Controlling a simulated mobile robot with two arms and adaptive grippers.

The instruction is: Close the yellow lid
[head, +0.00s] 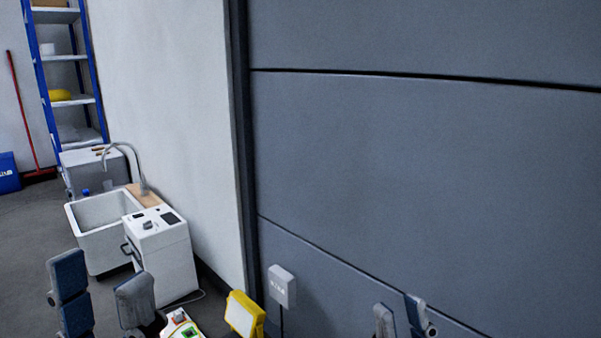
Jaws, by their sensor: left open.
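The yellow lid (243,314) stands raised at the bottom edge, with a pale inner panel facing left and toward me. Its lower part is cut off by the frame. Just left of it, part of a white, green and red device (181,324) shows; I cannot see how the two join. My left gripper (101,280) is at the lower left, left of the lid and apart from it. Its two grey-blue fingers are spread with nothing between them. My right gripper (399,312) is at the bottom, right of the lid. Only its finger ends show.
A white box on a cable (282,286) is at the grey panelled door (430,180), right of the lid. A white cabinet (165,260) and a sink (96,215) stand along the wall behind. A blue shelf (70,58) is at the far left. Floor at left is open.

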